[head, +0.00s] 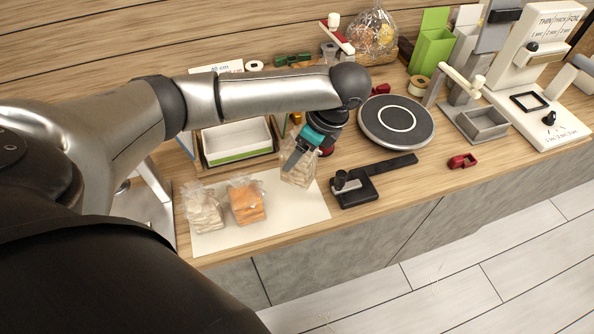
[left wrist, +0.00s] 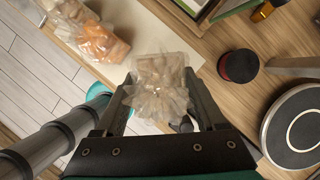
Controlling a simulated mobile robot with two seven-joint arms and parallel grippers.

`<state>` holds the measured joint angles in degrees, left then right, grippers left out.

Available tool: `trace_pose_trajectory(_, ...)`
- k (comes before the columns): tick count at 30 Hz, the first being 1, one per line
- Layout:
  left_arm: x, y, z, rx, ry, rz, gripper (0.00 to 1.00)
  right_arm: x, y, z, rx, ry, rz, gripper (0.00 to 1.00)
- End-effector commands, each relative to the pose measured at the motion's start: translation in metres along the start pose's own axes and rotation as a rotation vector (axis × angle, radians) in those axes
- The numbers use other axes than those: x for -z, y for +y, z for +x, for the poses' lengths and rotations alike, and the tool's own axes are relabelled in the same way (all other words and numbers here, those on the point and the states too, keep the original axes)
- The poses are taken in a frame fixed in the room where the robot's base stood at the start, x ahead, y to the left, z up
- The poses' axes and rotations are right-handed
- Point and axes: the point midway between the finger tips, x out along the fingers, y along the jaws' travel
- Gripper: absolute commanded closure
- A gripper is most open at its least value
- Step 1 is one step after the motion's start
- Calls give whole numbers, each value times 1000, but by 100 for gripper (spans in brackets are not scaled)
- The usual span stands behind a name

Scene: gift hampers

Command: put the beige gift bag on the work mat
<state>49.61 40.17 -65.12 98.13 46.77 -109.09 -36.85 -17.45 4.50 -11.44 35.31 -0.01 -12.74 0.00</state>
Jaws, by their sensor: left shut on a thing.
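My left gripper (head: 304,146) points down over the back right part of the pale work mat (head: 284,219). It is shut on the beige gift bag (head: 297,172), a clear wrapped bag with pale contents. In the left wrist view the bag (left wrist: 160,78) sits between the two fingers of the gripper (left wrist: 165,108), with its crinkled top toward the camera. The bag's base is over or at the mat; I cannot tell whether it touches. My right gripper is not in view.
An orange bag (head: 246,203) and another pale bag (head: 204,212) stand on the mat's left part. A black tool (head: 362,187) lies just right of the mat. A round turntable (head: 397,121) and white tray (head: 237,139) are behind. Bare mat shows at the front right.

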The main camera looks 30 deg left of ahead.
Motion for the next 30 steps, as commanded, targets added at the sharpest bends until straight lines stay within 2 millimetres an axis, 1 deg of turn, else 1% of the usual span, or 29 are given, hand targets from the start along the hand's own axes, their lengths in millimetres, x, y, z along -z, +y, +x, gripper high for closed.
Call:
trace_pose_trajectory(1, 4, 1, 9, -3, -1, 1, 93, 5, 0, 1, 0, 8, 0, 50)
trace_pose_trajectory(4, 8, 0, 20, -1, -1, 0, 93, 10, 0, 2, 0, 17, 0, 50)
trace_pose_trajectory(10, 14, 0, 32, -1, -1, 1, 93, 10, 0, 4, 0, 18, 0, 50)
trace_pose_trajectory(15, 23, 1, 56, -2, -1, 1, 93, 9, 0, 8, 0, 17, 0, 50)
trace_pose_trajectory(17, 26, 1, 62, -2, -2, 1, 93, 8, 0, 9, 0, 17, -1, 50)
trace_pose_trajectory(28, 28, 0, 66, 0, 0, 1, 93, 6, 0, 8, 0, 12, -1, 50)
trace_pose_trajectory(29, 28, 0, 66, 0, 0, 1, 26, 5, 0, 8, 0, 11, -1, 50)
trace_pose_trajectory(30, 28, 0, 66, 0, 0, 1, 21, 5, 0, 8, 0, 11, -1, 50)
